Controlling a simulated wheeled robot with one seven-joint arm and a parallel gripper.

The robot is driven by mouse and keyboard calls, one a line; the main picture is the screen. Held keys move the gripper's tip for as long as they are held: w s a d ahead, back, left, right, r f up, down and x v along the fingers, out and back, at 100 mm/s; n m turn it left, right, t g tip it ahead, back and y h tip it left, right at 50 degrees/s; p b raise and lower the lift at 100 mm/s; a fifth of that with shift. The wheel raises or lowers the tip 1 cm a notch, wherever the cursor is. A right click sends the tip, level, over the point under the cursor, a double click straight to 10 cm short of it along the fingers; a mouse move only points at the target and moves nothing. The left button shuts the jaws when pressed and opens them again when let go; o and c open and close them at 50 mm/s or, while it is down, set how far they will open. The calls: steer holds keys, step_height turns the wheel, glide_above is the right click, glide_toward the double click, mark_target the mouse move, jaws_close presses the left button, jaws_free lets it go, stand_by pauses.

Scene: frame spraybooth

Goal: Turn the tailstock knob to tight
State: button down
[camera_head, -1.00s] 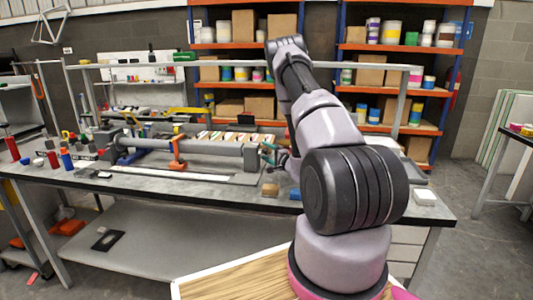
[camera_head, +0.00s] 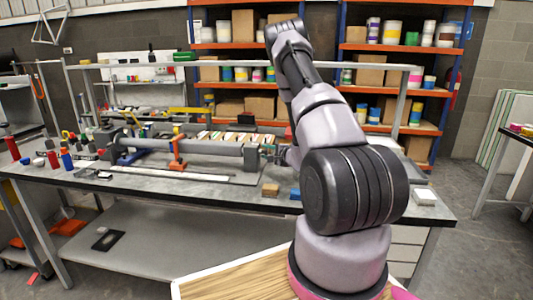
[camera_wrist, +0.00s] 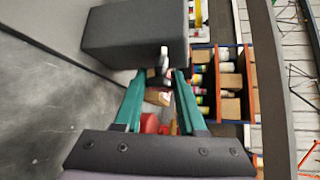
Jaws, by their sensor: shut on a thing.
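The lathe-like fixture with its long grey bar (camera_head: 190,147) lies along the bench. Its tailstock (camera_head: 250,156) is the dark block at the bar's right end, and it fills the upper left of the wrist view (camera_wrist: 135,35). My gripper (camera_head: 268,153) is at the right side of the tailstock, small and partly hidden by my arm. In the wrist view my gripper (camera_wrist: 163,74) has two green fingers closed around a small pale grey piece, the tailstock knob (camera_wrist: 164,57), beside the dark block. The knob's angle cannot be told.
A tan block (camera_head: 270,190) and a small blue block (camera_head: 295,194) lie on the bench (camera_head: 215,192) in front of the tailstock. A white block (camera_head: 425,196) is at the right end. Shelving (camera_head: 340,90) with boxes and tins stands behind.

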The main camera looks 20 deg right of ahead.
steer(key=m+g, duration=0.2)
steer(key=shift+g+y, duration=0.3)
steer(key=shift+g, duration=0.1)
steer(key=shift+d+m+g+y, duration=0.1)
steer(key=shift+m+g+y, duration=0.3)
steer(key=shift+m+g, duration=0.6)
steer(key=m+g+y, duration=0.1)
steer(key=g, duration=0.2)
steer(key=shift+m+g+y, duration=0.9)
steer(key=shift+g, duration=0.2)
steer(key=c, duration=0.5)
jaws_free()
steer(key=v, duration=1)
steer(key=shift+d+r, duration=0.2)
steer(key=shift+r, duration=0.15)
